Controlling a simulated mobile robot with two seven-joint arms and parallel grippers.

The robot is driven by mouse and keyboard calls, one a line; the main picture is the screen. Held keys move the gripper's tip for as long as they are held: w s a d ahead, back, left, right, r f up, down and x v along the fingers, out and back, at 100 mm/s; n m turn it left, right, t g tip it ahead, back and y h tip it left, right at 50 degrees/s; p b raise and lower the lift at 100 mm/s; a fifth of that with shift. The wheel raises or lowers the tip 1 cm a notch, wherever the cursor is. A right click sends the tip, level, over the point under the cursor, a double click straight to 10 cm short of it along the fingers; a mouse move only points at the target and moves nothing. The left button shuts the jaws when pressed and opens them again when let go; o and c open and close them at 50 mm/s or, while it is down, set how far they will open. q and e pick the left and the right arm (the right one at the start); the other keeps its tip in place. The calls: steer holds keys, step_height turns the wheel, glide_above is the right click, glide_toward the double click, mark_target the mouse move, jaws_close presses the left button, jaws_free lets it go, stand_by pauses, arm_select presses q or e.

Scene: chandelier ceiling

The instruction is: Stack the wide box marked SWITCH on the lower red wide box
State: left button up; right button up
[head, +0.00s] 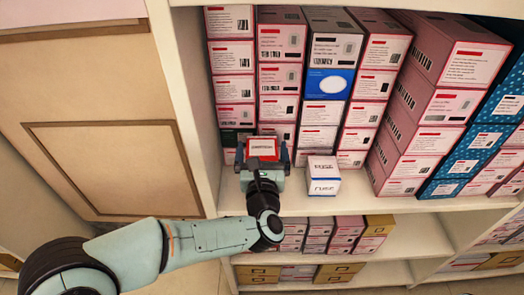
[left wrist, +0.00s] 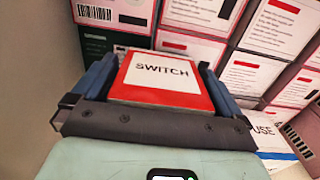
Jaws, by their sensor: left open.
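The red wide box with a white label (head: 262,147) is on the shelf at the left end of the bay. In the left wrist view its label reads SWITCH (left wrist: 160,72). My left gripper (head: 262,155) is open, with one blue-grey finger on each side of this box. The fingers also flank it in the left wrist view (left wrist: 157,80). I cannot tell whether they touch its sides. The lower red wide box cannot be made out separately; the area below the SWITCH box is hidden by my gripper. My right gripper is not in view.
White boxes with blue edges (head: 322,175) stand close to the right of my left gripper. Tall stacks of pink and white boxes (head: 280,60) rise behind. The shelf's upright side panel (head: 190,90) is close on the left. Bare shelf board (head: 350,198) shows in front.

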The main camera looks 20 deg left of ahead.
arm_select(q)
steer(key=shift+s+d+r, duration=0.1)
steer(key=shift+s+d, duration=0.05)
steer(key=shift+s, duration=0.15)
steer(key=v, duration=1.1)
steer(key=shift+s, duration=0.2)
